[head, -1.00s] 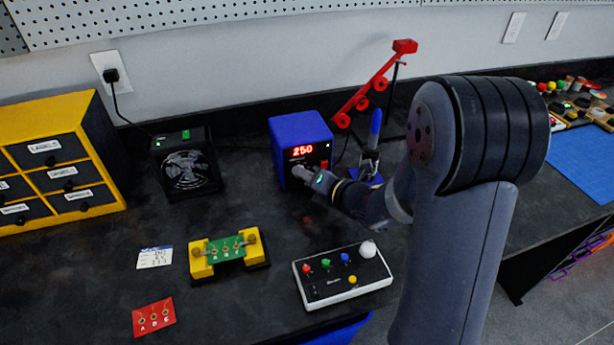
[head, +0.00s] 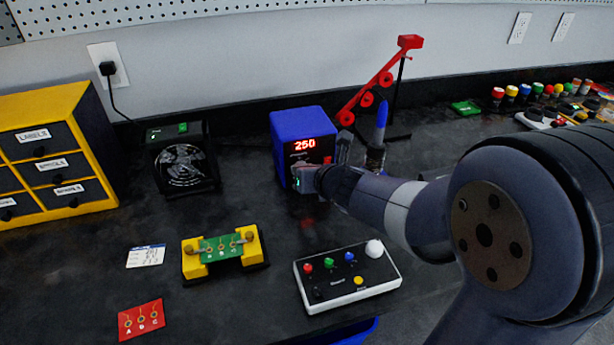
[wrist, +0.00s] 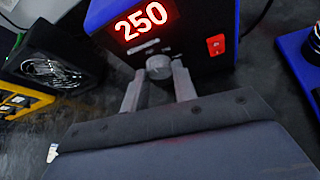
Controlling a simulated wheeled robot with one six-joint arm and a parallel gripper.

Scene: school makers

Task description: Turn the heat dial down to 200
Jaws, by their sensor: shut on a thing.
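The blue soldering station (head: 298,125) stands at the back of the bench, and its red display (head: 304,144) reads 250. In the wrist view the display (wrist: 141,19) also reads 250. The grey heat dial (wrist: 159,67) sits below the display, to the left of a red switch (wrist: 216,45). My gripper (wrist: 158,82) has one finger on each side of the dial and is shut on it. In the head view my gripper (head: 305,178) is at the station's front face, and it hides the dial there.
A black fan (head: 183,160) stands left of the station. The soldering iron (head: 379,135) in its stand and a red-armed spool holder (head: 380,80) are to the right. A yellow board holder (head: 224,250) and a white-edged control box (head: 347,275) lie in front.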

